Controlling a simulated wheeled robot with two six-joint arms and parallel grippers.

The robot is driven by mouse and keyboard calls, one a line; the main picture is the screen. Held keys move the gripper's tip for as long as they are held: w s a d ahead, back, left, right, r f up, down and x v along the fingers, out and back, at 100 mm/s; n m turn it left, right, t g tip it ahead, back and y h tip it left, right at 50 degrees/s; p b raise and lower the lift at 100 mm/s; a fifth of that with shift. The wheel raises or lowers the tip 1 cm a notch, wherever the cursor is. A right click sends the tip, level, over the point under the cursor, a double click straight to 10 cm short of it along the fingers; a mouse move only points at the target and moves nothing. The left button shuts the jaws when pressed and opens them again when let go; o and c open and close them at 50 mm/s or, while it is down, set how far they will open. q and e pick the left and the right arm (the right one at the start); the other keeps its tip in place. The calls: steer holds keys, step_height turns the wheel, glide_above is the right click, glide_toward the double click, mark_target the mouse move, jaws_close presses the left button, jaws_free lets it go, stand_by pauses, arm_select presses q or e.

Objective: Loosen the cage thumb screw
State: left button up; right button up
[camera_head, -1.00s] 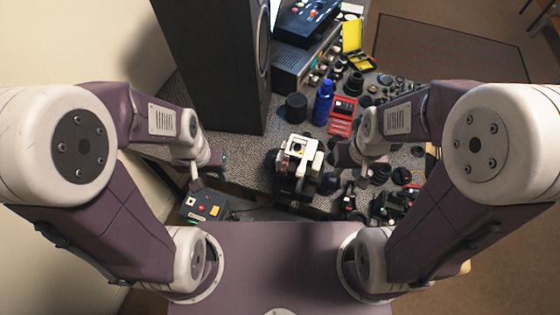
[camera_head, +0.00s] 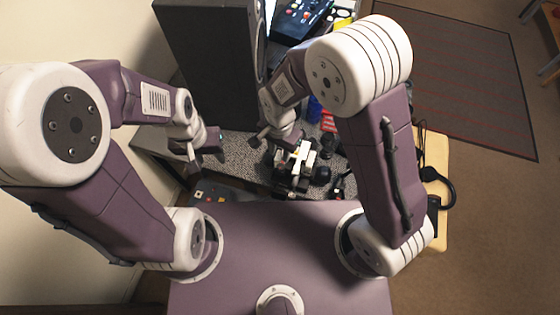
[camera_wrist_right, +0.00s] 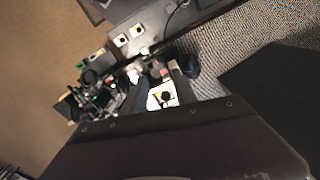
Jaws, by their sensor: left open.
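A black-and-white device (camera_head: 293,168) stands on the grey speckled table near its front edge, in the middle of the head view. Its pale block also shows in the right wrist view (camera_wrist_right: 162,95). I cannot pick out the cage thumb screw on it; it is too small or hidden. My left gripper (camera_head: 200,155) is open and empty, to the left of the device above the table's left part.
A tall black speaker (camera_head: 212,65) stands at the back left. A blue bottle (camera_head: 314,108) and a red case (camera_head: 328,122) are partly hidden behind my right arm. A dark control box (camera_head: 215,193) lies at the front left. Bare table shows between my left gripper and the device.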

mark_target(281, 166)
steer(key=shift+d+f, duration=0.15)
steer(key=shift+f, duration=0.15)
step_height(281, 166, down, 8)
steer(key=shift+f+p, duration=0.1)
steer(key=shift+p, duration=1.15)
steer(key=shift+d+f, duration=0.1)
jaws_close()
